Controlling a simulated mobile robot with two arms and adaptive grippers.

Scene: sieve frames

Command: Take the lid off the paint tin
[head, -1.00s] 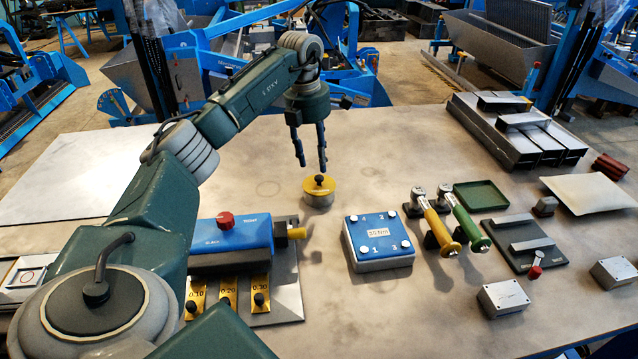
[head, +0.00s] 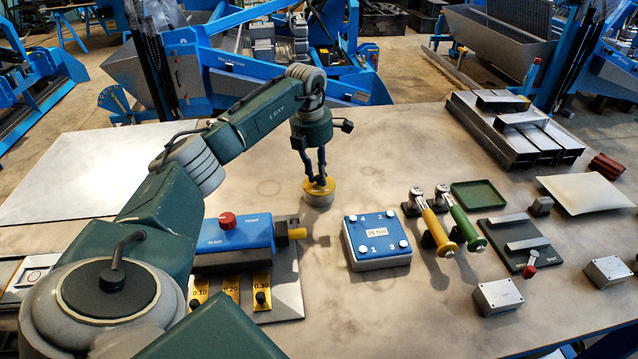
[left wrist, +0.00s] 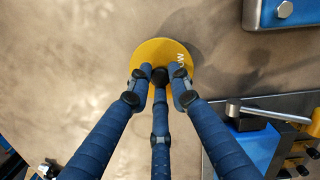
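The paint tin (head: 318,199) is a short grey tin standing on the table. Its yellow lid (head: 320,186) is on top, with a black knob in the middle. In the left wrist view the lid (left wrist: 150,54) is seen from above, with the knob (left wrist: 160,76) between the fingers. My left gripper (head: 315,180) points down over the tin. Its fingertips have closed in around the knob and appear to touch it from the sides. The fingers partly hide the knob in the head view. My right gripper is not in view.
A blue box with a red knob (head: 227,220) stands left of the tin. A blue-topped numbered block (head: 377,239) stands to the right, then yellow-handled (head: 437,232) and green-handled (head: 466,226) tools. The table behind the tin (head: 390,150) is clear.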

